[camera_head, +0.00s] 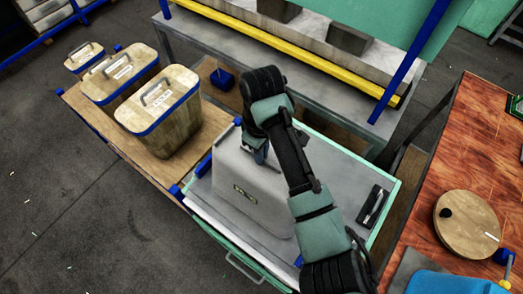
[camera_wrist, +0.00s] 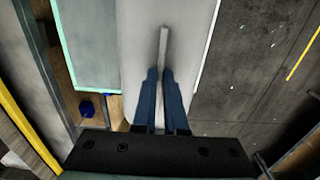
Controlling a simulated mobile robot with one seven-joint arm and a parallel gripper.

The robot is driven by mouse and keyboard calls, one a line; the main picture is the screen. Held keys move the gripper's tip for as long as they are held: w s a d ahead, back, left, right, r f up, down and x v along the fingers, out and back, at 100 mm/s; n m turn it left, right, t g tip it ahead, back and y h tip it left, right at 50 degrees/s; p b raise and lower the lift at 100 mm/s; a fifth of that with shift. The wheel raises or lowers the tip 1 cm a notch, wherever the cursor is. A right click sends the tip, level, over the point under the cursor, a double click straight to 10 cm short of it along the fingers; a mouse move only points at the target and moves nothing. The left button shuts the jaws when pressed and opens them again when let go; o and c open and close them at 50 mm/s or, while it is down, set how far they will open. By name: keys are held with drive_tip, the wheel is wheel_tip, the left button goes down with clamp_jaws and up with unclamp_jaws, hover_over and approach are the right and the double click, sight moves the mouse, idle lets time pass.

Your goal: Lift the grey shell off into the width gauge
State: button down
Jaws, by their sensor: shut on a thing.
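The grey shell (camera_head: 250,195) is a large rounded box with a small dark label on its front. It sits on a pale surface on the mint-edged bench, and I see no clear gap beneath it. My gripper (camera_head: 261,155) is at its top, partly hidden by my arm. In the wrist view, the blue fingers of my gripper (camera_wrist: 160,100) are closed on a thin grey bar handle (camera_wrist: 164,48) above the pale shell top (camera_wrist: 195,40). I cannot tell for sure which thing is the width gauge; small blue posts (camera_head: 204,166) stand beside the shell.
Wooden bins with blue rims (camera_head: 160,115) stand on a wooden bench at the left. A press with a yellow bar (camera_head: 290,45) is behind. A dark tray (camera_head: 374,206) lies right of the shell. A round wooden disc (camera_head: 467,224) lies on the red-brown table.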

drive_tip(key=shift+f, duration=0.4)
drive_tip(key=c, duration=0.9)
unclamp_jaws()
wheel_tip(320, 180, up, 13)
drive_tip(key=shift+p, duration=0.75)
